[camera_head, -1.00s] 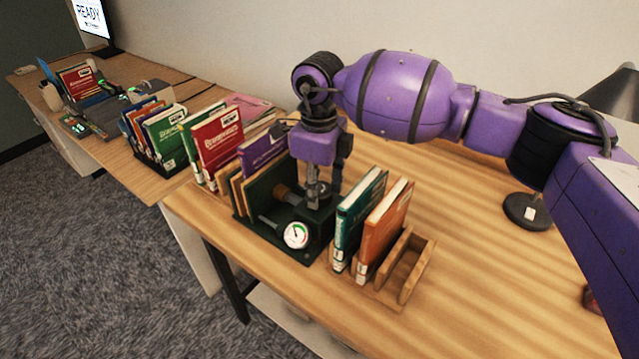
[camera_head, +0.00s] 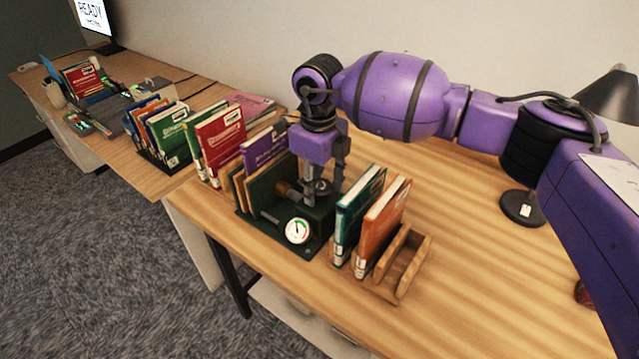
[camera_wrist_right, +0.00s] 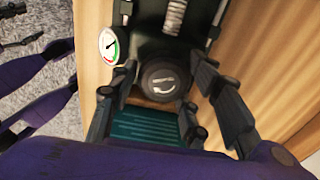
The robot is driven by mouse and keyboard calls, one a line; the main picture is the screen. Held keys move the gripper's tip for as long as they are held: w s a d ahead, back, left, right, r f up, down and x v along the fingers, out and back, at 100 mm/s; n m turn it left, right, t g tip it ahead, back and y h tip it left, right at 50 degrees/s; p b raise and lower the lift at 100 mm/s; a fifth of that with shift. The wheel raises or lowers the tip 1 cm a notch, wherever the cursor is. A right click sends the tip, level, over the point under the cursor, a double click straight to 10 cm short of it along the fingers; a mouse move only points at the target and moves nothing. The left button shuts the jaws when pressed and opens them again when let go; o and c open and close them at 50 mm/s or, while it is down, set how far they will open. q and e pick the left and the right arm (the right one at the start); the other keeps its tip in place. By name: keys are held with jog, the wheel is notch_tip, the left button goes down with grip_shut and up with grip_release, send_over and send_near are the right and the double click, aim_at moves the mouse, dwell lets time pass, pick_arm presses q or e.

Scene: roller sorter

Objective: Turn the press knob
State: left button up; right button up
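The press (camera_head: 285,243) is dark green, with a round dial gauge (camera_head: 297,231) on its front and a horizontal screw. Its round dark knob (camera_wrist_right: 162,77), marked with a curved arrow, faces the right wrist camera. My right gripper (camera_head: 323,188) points down over the knob from above. In the right wrist view its fingers stand on either side of the knob, apart, with narrow gaps showing. The gauge also shows in the right wrist view (camera_wrist_right: 109,46), left of the knob. Dark finger-like parts and purple links at that view's left edge seem to be my left arm; its gripper is unclear.
A teal book (camera_head: 357,214) and an orange book (camera_head: 383,228) stand in a wooden rack (camera_head: 414,262) close right of the press. More books (camera_head: 220,140) stand to its left. A lamp base (camera_head: 522,208) stands behind right.

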aim_at(318, 187)
jog(key=shift+o, duration=1.2)
jog(key=shift+s+f, duration=0.15)
jog(key=shift+f, duration=0.05)
jog(key=shift+r, duration=0.1)
jog(key=shift+r, duration=0.15)
notch_tip(318, 187, up, 12)
